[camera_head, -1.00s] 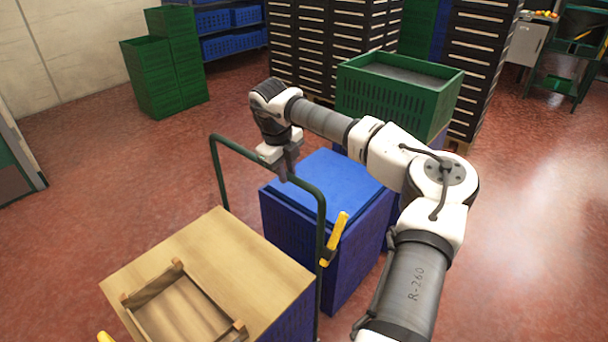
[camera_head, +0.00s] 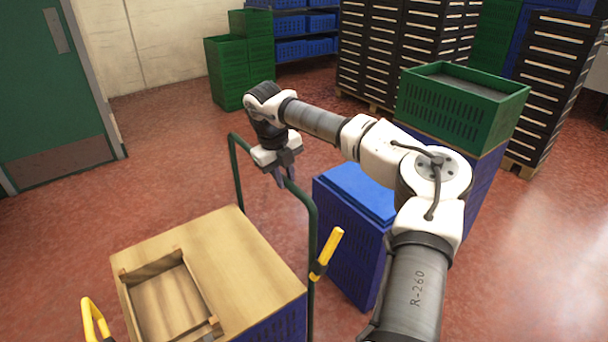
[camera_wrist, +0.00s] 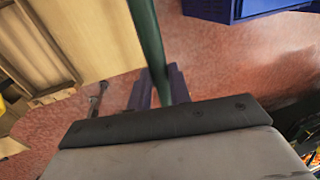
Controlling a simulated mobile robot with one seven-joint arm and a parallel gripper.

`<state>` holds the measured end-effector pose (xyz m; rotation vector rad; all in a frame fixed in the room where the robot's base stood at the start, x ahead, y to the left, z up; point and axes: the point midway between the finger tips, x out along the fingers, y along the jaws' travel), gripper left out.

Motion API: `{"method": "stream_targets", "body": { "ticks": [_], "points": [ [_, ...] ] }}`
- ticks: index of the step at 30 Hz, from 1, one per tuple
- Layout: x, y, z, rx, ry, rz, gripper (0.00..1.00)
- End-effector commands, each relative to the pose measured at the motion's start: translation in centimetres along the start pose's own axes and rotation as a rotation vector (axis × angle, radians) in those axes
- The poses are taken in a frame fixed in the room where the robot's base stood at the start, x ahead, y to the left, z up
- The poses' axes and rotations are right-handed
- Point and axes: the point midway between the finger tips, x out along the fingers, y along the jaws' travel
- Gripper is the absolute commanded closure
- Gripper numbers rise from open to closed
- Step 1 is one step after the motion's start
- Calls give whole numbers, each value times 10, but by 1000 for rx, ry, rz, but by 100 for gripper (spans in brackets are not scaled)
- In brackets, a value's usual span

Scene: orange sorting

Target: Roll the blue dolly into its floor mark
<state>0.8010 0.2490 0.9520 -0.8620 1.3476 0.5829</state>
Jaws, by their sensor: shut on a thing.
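A green hoop handle (camera_head: 315,235) rises in the middle of the head view, beside a wooden-topped load with blue crate sides (camera_head: 280,325). Handle and load appear to belong to the dolly; its deck and wheels are hidden. My gripper (camera_head: 283,181) is at the handle's top bar, fingers pointing down. In the wrist view my gripper (camera_wrist: 158,90) is shut on the green bar (camera_wrist: 150,40), one finger on each side. The floor mark is not visible in either view.
A lidded blue crate stack (camera_head: 350,235) stands just right of the handle. Behind it is a green crate (camera_head: 445,115) on a blue one. Green crates (camera_head: 228,80) and drawer cabinets (camera_head: 395,50) line the back. Red floor (camera_head: 175,185) is open towards the green door (camera_head: 45,100) at left.

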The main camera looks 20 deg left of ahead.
Motion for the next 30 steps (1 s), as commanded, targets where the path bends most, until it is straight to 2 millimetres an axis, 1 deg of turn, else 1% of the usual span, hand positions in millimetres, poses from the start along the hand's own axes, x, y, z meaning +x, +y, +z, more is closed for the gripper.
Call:
{"method": "stream_targets", "body": {
  "ticks": [1,3,6,10,16,27,28,30],
  "points": [
    [1,13,0,-9,5,2,100],
    [-2,24,0,-9,5,3,100],
    [-5,37,0,-7,4,1,100],
    [-8,49,0,-3,4,-1,100],
    [-11,59,0,-2,4,1,100],
    [-11,62,0,-5,4,6,100],
    [-11,63,0,-6,4,7,76],
    [-11,62,0,-6,4,6,67]
  ]
}}
